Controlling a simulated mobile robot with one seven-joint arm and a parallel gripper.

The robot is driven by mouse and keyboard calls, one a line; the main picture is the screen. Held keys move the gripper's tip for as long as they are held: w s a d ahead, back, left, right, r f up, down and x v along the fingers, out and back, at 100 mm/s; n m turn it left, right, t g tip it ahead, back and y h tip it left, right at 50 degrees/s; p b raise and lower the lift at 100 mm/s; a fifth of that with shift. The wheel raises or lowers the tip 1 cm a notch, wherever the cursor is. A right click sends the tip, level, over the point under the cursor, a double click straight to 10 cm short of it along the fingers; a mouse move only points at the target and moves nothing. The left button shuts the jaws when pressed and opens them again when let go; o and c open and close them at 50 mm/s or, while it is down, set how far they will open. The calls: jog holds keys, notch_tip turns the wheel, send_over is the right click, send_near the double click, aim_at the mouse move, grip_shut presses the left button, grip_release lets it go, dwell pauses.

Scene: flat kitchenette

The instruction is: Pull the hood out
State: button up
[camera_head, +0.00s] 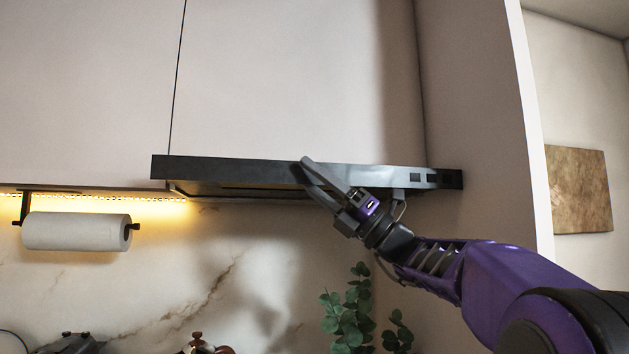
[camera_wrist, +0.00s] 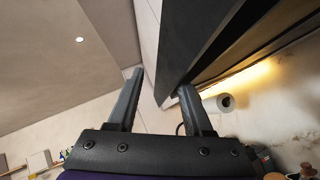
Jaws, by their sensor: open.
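The hood (camera_head: 230,171) is a thin, dark slab under the upper cabinets, with its long front edge facing me in the head view. My gripper (camera_head: 303,168) is at this front edge, right of its middle, with its fingers apart. One fingertip overlaps the front face and the other is near the lower edge. In the wrist view the hood (camera_wrist: 200,48) runs diagonally at the upper right. My gripper (camera_wrist: 161,82) is open there, with its right finger overlapping the hood's underside and its left finger clear of it. I cannot tell whether either finger touches the hood.
Pale cabinet doors (camera_head: 290,80) rise above the hood. A paper towel roll (camera_head: 77,231) hangs at the left under a lit strip. A tall side panel (camera_head: 490,110) stands close on the right. A green plant (camera_head: 348,315) is below the hood.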

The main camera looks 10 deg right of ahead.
jog(key=v, duration=1.7)
jog(key=shift+d, duration=0.2)
jog(key=shift+f, duration=0.1)
